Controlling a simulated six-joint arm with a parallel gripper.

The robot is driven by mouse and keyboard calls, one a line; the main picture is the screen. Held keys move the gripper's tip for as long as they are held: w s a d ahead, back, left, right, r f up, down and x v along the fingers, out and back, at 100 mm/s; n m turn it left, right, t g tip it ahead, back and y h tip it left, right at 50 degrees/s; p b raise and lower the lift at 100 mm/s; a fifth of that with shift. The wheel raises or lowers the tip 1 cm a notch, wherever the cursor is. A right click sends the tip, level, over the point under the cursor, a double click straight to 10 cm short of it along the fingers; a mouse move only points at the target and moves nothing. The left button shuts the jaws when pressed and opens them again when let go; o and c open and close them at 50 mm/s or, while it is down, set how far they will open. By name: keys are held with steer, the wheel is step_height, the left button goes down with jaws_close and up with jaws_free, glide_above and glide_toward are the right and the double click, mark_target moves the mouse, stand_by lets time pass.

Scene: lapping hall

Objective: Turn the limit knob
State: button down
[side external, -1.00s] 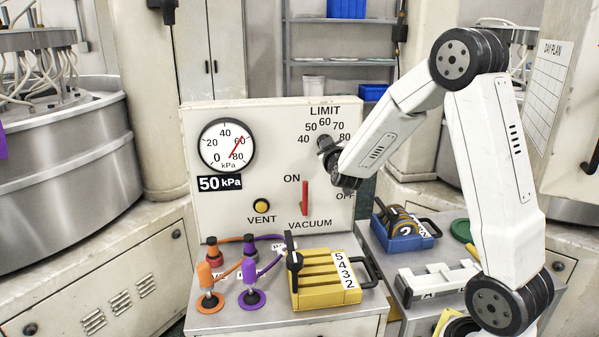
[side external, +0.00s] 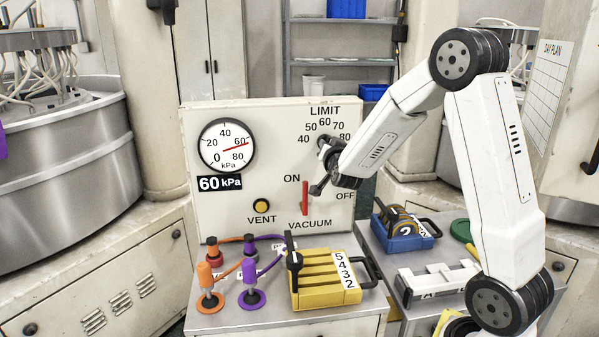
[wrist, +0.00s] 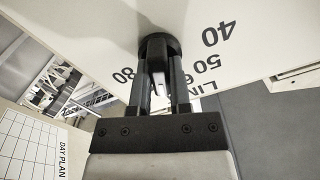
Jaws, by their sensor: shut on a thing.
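The limit knob (wrist: 159,43) is dark and round, on the white panel (side external: 215,115) under the LIMIT scale of 40 to 80. My gripper (wrist: 161,62) is shut on the knob, one finger on each side. In the side view my gripper (side external: 328,150) partly covers the knob, and I cannot tell which number it points to.
The red vacuum lever (side external: 305,198) stands upright just below my wrist, close to a dark part of it. A yellow vent button (side external: 261,206) is lower left. Orange (side external: 204,274) and purple (side external: 250,272) suction cups and a yellow block holder (side external: 320,292) stand on the bench below.

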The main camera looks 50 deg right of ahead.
steer(key=shift+m, duration=1.6)
steer(key=c, duration=0.6)
jaws_free()
steer(key=shift+o, duration=0.2)
steer(key=shift+s+a, duration=0.1)
steer(key=v, duration=0.7)
steer(key=shift+s+a, duration=0.25)
